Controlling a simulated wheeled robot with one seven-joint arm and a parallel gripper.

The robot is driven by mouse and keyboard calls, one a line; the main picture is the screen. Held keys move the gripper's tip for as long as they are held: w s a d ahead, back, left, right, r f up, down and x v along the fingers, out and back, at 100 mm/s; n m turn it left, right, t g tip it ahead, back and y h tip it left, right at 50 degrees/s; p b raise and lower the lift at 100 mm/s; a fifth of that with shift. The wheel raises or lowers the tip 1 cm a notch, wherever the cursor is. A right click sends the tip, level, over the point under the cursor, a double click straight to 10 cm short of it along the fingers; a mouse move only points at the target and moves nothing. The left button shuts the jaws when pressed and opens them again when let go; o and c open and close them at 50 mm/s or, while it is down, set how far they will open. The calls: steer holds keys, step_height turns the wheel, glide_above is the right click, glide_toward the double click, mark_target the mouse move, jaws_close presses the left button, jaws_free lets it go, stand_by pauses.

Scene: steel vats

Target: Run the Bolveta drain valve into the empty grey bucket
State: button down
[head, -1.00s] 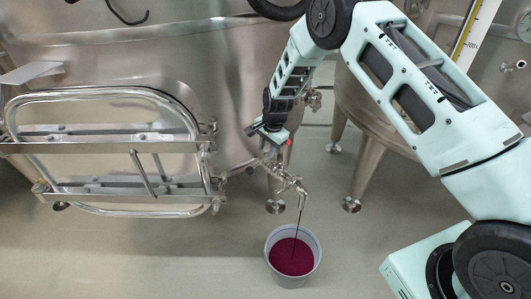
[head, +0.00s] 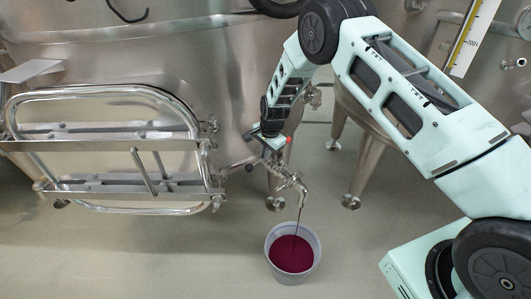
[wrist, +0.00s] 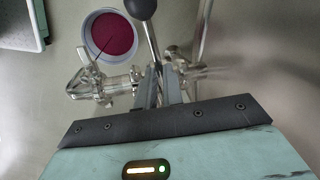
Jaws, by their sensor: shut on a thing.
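The drain valve (head: 288,180) is a steel fitting at the foot of the vat, with its spout bent downward. A thin dark red stream runs from the spout into the grey bucket (head: 272,262) on the floor below. The bucket holds dark red liquid well up its wall. In the wrist view, the valve (wrist: 98,82) lies left of my gripper (wrist: 160,82) and the bucket (wrist: 88,48) is at the upper left. My gripper (head: 270,142) is shut on the valve's lever (wrist: 152,42), a steel rod with a dark ball end (wrist: 141,8).
The steel vat (head: 150,50) fills the back left, with its framed hatch (head: 105,150) jutting out. A second vat on legs (head: 367,170) stands behind my arm. The floor (head: 150,260) around the bucket is clear.

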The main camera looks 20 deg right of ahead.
steer(key=shift+w+a+f+m+b, duration=0.2)
steer(key=shift+m+b, duration=0.1)
steer(key=shift+m, duration=0.1)
steer(key=shift+w+r+m, duration=0.2)
steer(key=shift+r+m, duration=0.05)
steer(key=shift+m, duration=0.25)
steer(key=c, duration=1.5)
jaws_free()
steer(key=shift+r, duration=0.1)
steer(key=s+r, duration=0.1)
steer(key=r, duration=0.4)
steer(key=s+r+b, duration=0.1)
steer(key=r, duration=0.5)
steer(key=s+d+r+b, duration=0.1)
steer(key=r, duration=0.5)
steer(key=shift+s, duration=0.15)
